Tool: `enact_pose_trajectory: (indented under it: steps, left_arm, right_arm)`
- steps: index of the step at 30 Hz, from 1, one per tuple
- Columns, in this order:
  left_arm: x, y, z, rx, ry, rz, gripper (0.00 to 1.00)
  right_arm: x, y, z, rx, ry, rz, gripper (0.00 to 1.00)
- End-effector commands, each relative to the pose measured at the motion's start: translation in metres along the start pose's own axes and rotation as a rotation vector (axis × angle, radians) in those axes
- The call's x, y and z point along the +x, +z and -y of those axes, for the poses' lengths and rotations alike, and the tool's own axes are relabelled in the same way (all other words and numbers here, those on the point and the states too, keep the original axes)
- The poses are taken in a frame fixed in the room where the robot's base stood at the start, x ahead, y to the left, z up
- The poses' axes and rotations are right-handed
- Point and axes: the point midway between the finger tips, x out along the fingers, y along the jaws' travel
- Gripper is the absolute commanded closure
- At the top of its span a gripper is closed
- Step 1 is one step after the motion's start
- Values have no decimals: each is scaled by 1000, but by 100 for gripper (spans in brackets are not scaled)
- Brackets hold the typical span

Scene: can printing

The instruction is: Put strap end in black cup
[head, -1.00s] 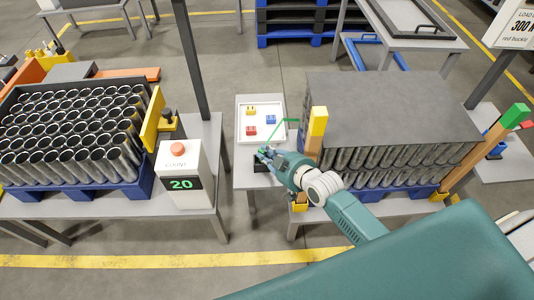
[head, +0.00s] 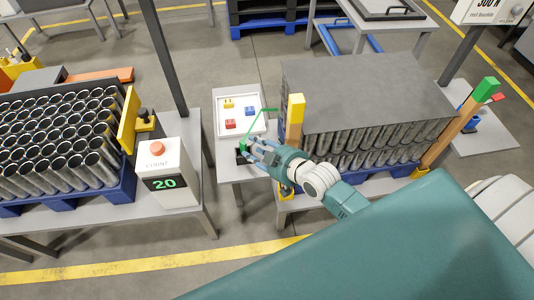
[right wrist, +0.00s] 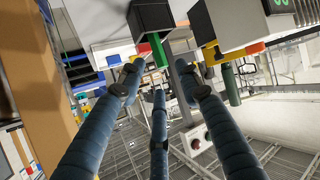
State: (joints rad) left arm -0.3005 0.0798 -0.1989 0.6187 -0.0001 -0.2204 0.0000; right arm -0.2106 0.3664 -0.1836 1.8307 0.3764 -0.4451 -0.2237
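A thin green strap (head: 262,117) bends above a small table. Its lower end comes down at a small black cup (head: 241,158). My right gripper (head: 249,148) is right beside that end and partly covers the cup. In the right wrist view, the black cup (right wrist: 152,16) is beyond my fingertips, and the green strap end (right wrist: 159,50) meets its edge. I cannot tell how deep the end sits inside. My right fingers (right wrist: 158,78) are spread apart, with a gap visible between them and the strap end. My left gripper is not in view.
A white tray (head: 221,128) with red, blue and yellow pieces lies behind the cup. A counter box (head: 166,170) reading 20 stands left. A covered stack of cans (head: 350,90) with a yellow-topped post (head: 295,108) is close on the right. Racked cans (head: 60,140) stand far left.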

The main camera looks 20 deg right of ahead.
Motion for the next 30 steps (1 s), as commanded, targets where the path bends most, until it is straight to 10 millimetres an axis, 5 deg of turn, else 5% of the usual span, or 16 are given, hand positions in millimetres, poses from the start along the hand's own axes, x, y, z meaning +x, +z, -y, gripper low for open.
enact_pose_trajectory:
  steps: [9, 23, 26, 30]
  left_arm:
    - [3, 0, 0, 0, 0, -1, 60]
    - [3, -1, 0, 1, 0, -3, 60]
    - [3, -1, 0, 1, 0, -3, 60]
    - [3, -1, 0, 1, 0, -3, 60]
  right_arm:
    - [-62, 2, 1, -1, -1, 2, 65]
    - [-76, 3, 0, 3, 1, 6, 65]
    - [-68, 30, -4, 19, 16, 47, 65]
    - [-50, 123, -10, 70, 57, 188, 65]
